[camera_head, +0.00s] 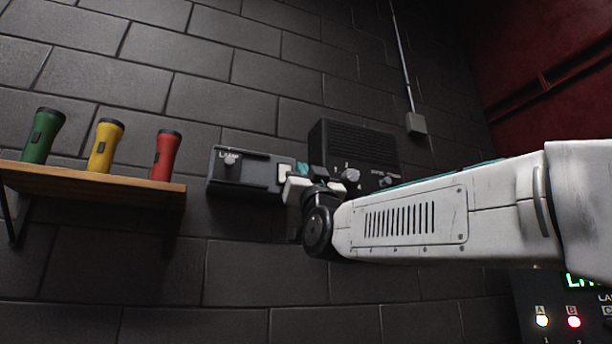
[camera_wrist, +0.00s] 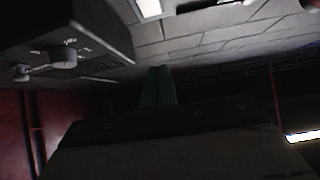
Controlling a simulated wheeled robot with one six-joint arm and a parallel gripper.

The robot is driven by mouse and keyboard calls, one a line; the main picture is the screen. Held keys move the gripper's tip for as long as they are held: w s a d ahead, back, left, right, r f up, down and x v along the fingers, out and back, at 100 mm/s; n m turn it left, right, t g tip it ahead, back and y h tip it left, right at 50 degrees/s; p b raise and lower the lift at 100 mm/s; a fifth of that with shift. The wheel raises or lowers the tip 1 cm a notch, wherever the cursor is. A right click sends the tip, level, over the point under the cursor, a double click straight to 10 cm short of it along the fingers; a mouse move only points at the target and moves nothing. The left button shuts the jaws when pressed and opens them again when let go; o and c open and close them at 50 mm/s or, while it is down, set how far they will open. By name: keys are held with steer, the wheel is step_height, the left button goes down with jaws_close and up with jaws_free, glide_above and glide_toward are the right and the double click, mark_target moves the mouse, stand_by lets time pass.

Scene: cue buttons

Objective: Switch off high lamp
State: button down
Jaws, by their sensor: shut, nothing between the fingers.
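A dark wall panel (camera_head: 250,171) labelled LAMP carries a small round knob (camera_head: 230,160) at its left and a pale switch plate (camera_head: 286,172) at its right end. My gripper (camera_head: 303,169) is at the panel's right end, close beside the pale plate. Whether it touches the plate I cannot tell. In the wrist view my gripper's dark green fingers (camera_wrist: 159,84) are together and empty. A pale plate (camera_wrist: 148,8) shows at the top edge there. No lamp that is clearly the high lamp shows.
A black slatted box (camera_head: 352,145) with knobs is right of my gripper; it also shows in the wrist view (camera_wrist: 75,35). A wooden shelf (camera_head: 90,179) at the left holds green, yellow and red flashlights. A panel with lit buttons (camera_head: 573,322) is at lower right.

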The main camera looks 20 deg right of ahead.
steer(key=shift+v, duration=1.35)
steer(key=shift+s+r, duration=0.15)
steer(key=w+a+f+n+g+y, duration=0.1)
steer(key=w+f+g, duration=0.2)
steer(key=f, duration=0.2)
steer(key=w+a+f+g+y, duration=0.1)
steer(key=w+f+g, duration=0.15)
steer(key=f, duration=0.25)
step_height(320, 180, down, 19)
steer(key=s+g, duration=0.2)
steer(key=g, duration=0.6)
steer(key=s+d+f+g+h, duration=0.1)
steer(key=s+d+f+g, duration=0.15)
steer(key=s+f, duration=0.4)
steer(key=s+d+f+g, duration=0.1)
steer(key=s+f+g, duration=0.3)
steer(key=f, duration=0.5)
steer(key=s+d+f+g, duration=0.1)
steer(key=s+f+g, duration=0.2)
steer(key=s+f, duration=0.3)
steer(key=s+d+f+m+g+h, duration=0.1)
steer(key=s+f, duration=0.6)
steer(key=s, duration=0.7)
steer(key=d+g, duration=0.1)
steer(key=g, duration=0.1)
steer(key=shift+s+d+g, duration=0.2)
steer(key=shift+d+g, duration=0.1)
steer(key=shift+g, duration=0.1)
